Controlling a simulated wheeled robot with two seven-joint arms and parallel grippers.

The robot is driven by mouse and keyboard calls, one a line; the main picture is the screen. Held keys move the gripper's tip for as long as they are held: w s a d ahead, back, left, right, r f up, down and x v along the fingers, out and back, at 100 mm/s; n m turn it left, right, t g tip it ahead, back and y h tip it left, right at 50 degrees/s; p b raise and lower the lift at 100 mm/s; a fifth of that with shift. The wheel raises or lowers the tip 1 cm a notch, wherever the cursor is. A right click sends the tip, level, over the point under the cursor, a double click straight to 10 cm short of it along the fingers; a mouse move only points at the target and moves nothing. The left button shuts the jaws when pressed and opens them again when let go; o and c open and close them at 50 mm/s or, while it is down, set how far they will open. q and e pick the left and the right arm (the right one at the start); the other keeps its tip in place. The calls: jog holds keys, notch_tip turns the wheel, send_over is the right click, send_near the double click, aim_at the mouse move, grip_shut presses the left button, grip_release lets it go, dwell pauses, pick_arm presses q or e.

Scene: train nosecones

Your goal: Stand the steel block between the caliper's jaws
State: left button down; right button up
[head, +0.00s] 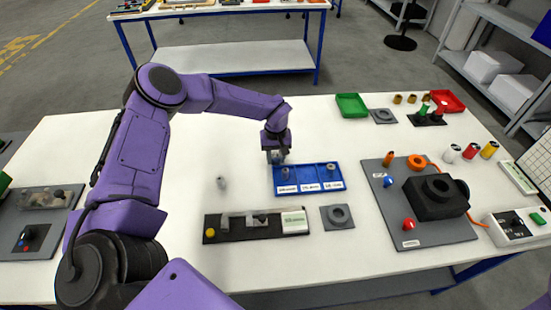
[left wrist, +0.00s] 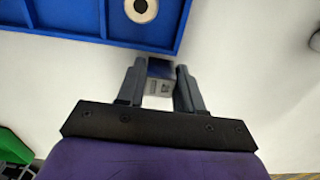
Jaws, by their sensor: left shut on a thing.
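My left gripper (head: 276,157) is above the far left edge of the blue tray (head: 312,164). In the left wrist view the left gripper (left wrist: 160,75) is shut on a small grey block with a dark printed mark (left wrist: 158,86), which I take for the steel block. The fingers cover its sides. The blue tray (left wrist: 120,43) lies just beyond the block in that view. The caliper (head: 255,226) lies on a black base in front of the tray, with grey jaws and a light display at its right end. My right gripper is not in view.
A small grey cylinder (head: 221,183) stands left of the tray. A grey plate with a ring (head: 338,216) lies right of the caliper. A grey board with a black device (head: 437,197) is further right.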

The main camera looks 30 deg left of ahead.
aim_at(276, 156)
pick_arm(q)
notch_tip(276, 156, up, 3)
jog(key=shift+s+d+b, duration=0.15)
jog(key=shift+b, duration=0.4)
jog(key=s+d+r+b, duration=0.4)
jog(key=s+d+r, duration=0.3)
jog(key=s+r, duration=0.2)
jog(key=s, duration=0.2)
jog(key=shift+s+r, duration=0.2)
jog(key=shift+s, duration=0.15)
